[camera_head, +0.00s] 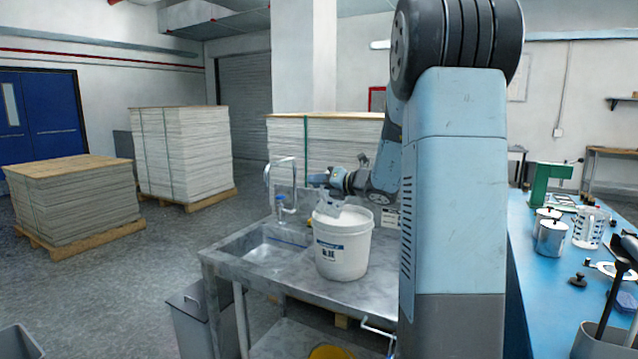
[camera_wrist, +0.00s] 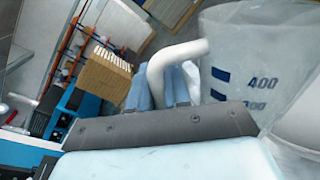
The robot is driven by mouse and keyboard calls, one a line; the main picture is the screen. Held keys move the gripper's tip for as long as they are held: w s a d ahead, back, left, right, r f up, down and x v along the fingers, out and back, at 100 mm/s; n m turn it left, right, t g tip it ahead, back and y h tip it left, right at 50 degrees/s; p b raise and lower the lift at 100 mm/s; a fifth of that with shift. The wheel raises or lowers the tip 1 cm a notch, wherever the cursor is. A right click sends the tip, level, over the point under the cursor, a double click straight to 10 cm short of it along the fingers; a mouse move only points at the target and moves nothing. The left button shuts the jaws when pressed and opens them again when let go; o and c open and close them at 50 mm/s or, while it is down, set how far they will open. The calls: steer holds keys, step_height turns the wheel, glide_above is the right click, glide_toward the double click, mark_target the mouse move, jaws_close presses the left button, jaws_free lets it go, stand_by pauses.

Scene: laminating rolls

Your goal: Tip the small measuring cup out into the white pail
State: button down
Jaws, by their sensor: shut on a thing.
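My gripper (camera_head: 322,182) is shut on the handle of the small measuring cup (camera_head: 329,201), a translucent cup. It is over the white pail (camera_head: 343,252), which stands open on the steel sink bench. In the wrist view, the two fingers (camera_wrist: 170,87) close on the white handle, and the cup (camera_wrist: 245,55) shows blue bars and the marks 400 and 300. The room looks rolled in that view, and the cup appears tilted above the pail's mouth. I cannot see what is in the cup or whether anything is flowing. The pail's inside is mostly hidden.
The sink basin (camera_head: 272,248) and a tall faucet (camera_head: 286,180) are left of the pail. A blue table (camera_head: 548,290) at right holds metal pots (camera_head: 551,238), a marked jug (camera_head: 588,228) and a green press (camera_head: 548,183). Paper stacks (camera_head: 185,150) stand behind.

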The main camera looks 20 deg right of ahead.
stand_by(0.5)
steer(key=shift+s+a+r+n+t, duration=0.1)
steer(key=shift+a+r+n+t, duration=0.2)
steer(key=shift+n, duration=0.35)
steer(key=shift+s+d+r+n+t, duration=0.1)
steer(key=shift+r+n, duration=0.25)
steer(key=shift+n, duration=0.3)
steer(key=shift+w+d+f+n+t, duration=0.1)
steer(key=shift+f+n+t, duration=0.05)
steer(key=shift+f+n, duration=0.65)
steer(key=shift+w+f+n+t, duration=0.15)
steer(key=shift+f+n, duration=0.35)
steer(key=shift+f, duration=0.45)
steer(key=shift+s+f, duration=0.1)
step_height(320, 180, up, 6)
stand_by(0.5)
